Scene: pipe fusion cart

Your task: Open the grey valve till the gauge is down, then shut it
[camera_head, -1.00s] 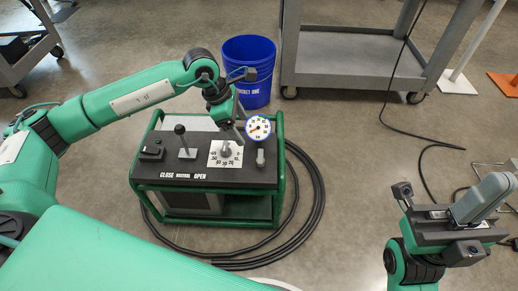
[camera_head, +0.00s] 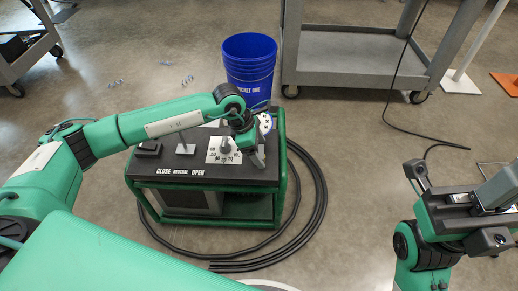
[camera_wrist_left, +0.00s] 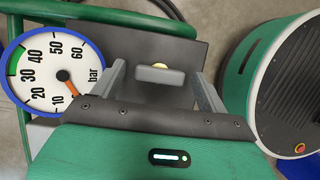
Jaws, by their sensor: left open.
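The grey valve (camera_wrist_left: 160,75) shows in the left wrist view as a small grey bar handle with a brass centre. It lies between the fingers of my open left gripper (camera_wrist_left: 165,80), with space on both sides. In the head view the same gripper (camera_head: 256,158) is low at the right end of the cart top and hides the valve. The round gauge (camera_wrist_left: 62,75) stands beside the gripper, its orange needle pointing down-right at the low end of the scale, near 10. In the head view the gauge (camera_head: 266,122) is partly covered. My right gripper (camera_head: 487,210) is away at the right, its jaws unclear.
The green-framed cart (camera_head: 282,185) carries a lever (camera_head: 185,146) and a numbered plate (camera_head: 220,157) with a knob. A black hose (camera_head: 322,200) coils around it. A blue bucket (camera_head: 249,70) stands behind, near a grey trolley (camera_head: 350,68). Small pale bits (camera_head: 187,80) lie on the floor.

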